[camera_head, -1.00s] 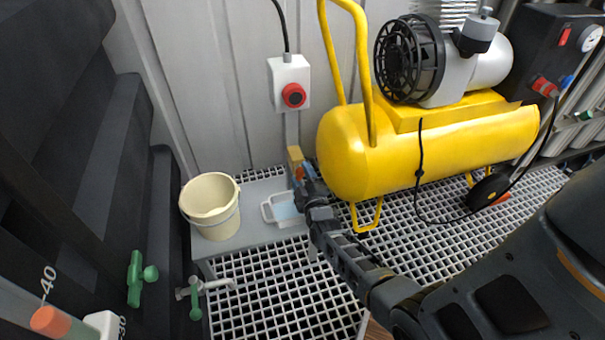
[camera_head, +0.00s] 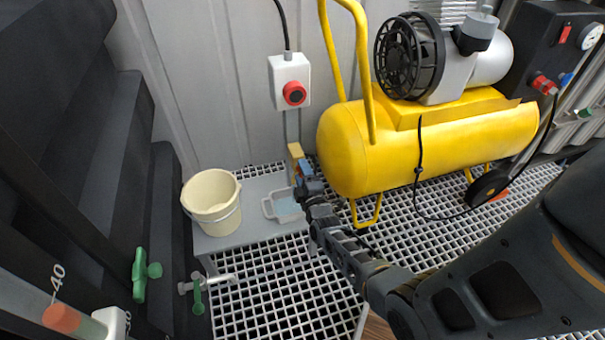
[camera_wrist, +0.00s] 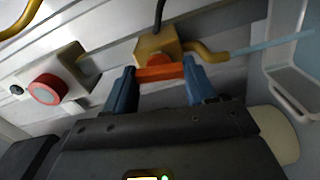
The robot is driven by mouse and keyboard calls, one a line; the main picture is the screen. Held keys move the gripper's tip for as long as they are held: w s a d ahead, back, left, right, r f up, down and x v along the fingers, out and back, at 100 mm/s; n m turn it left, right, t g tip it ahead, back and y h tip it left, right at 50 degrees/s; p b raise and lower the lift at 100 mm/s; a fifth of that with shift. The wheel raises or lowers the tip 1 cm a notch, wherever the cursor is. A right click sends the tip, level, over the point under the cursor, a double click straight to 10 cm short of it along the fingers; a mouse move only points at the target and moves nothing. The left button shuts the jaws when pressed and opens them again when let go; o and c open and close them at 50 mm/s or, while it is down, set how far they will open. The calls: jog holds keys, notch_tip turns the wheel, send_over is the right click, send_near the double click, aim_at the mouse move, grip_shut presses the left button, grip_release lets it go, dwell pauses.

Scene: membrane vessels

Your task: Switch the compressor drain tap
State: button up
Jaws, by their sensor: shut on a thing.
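The drain tap has a brass-coloured body (camera_wrist: 158,50) with a curved spout. Its orange-red lever (camera_wrist: 160,74) lies across between the blue fingers of my gripper (camera_wrist: 160,76), in the wrist view. My gripper is shut on the lever, with one finger at each end of it. In the head view the tap body (camera_head: 296,153) stands just beyond my gripper (camera_head: 303,172), left of the yellow compressor tank (camera_head: 345,150). A pale blue stream (camera_wrist: 268,44) runs from the spout. The tap's lever is mostly hidden by my gripper in the head view.
A shallow clear tray (camera_head: 270,209) with bluish liquid sits below the tap, beside a cream bucket (camera_head: 211,198). A red-button box (camera_head: 290,82) hangs on the wall above. Green-handled valves (camera_head: 140,275) are at lower left. White grating covers the floor.

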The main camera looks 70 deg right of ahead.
jog(key=o, duration=1)
jog(key=shift+o, duration=0.2)
jog(key=p+v, duration=0.2)
jog(key=v, duration=0.6)
jog(key=s+a+r+m+t+y, duration=0.1)
jog(key=s+a+r+y, duration=0.2)
jog(key=s+a+r, duration=0.35)
jog(key=s+a+r+m+t+y, duration=0.1)
jog(key=s+a+r+t+y, duration=0.15)
jog(key=a, duration=0.75)
jog(key=s+a+r+m+y, duration=0.1)
jog(key=s+a+r+y, duration=0.35)
jog(key=a, duration=0.45)
jog(key=s+a+r+m+y, duration=0.2)
jog(key=s+a+r, duration=0.1)
jog(key=r, duration=0.5)
jog(key=s+a+r+m+y, duration=0.1)
jog(key=s+a+r+y, duration=0.2)
jog(key=r, duration=0.5)
notch_tip(320, 180, up, 13)
jog(key=h+p, duration=0.1)
jog(key=p, duration=1.2)
jog(key=shift+s+a, duration=0.2)
jog(key=shift+s, duration=0.15)
